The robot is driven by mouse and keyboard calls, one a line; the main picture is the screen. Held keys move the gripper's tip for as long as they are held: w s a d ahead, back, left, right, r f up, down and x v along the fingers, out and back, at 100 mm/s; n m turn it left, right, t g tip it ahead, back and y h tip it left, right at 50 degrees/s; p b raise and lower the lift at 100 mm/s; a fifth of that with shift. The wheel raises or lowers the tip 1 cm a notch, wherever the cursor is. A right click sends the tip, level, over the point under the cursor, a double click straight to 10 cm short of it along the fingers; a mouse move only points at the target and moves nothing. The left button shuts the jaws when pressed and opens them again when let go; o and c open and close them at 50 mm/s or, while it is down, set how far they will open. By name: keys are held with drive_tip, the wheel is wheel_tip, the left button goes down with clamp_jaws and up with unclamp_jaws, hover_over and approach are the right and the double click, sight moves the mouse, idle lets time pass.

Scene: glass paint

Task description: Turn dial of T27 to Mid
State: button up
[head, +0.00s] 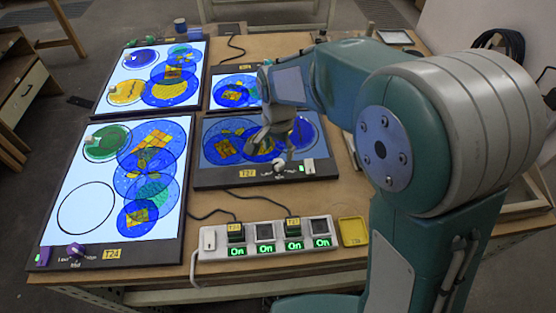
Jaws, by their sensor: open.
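The T27 light panel (212,180) lies right of the table's middle, lit a dim blue with blue, yellow and orange painted glass discs on it. Its yellow T27 label (247,173) is on the front edge. A small whitish dial (280,165) sits on that edge, right of the label; its pointer is too small to read. A pale switch (308,167) is right of the dial. My gripper (274,148) is open above the panel, just behind the dial, pointing down. I cannot tell if its fingers touch the dial. It hides part of the discs.
The T24 panel (50,190) with a purple dial (75,250) is brightly lit at left. Other lit panels lie behind. A power strip (215,257) with several green "On" signs is at the front. Cables and a yellow tray (353,232) are nearby.

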sight(278, 162)
wheel_tip(278, 162, down, 5)
drive_tip(key=shift+f, duration=0.1)
drive_tip(key=shift+c, duration=0.3)
clamp_jaws()
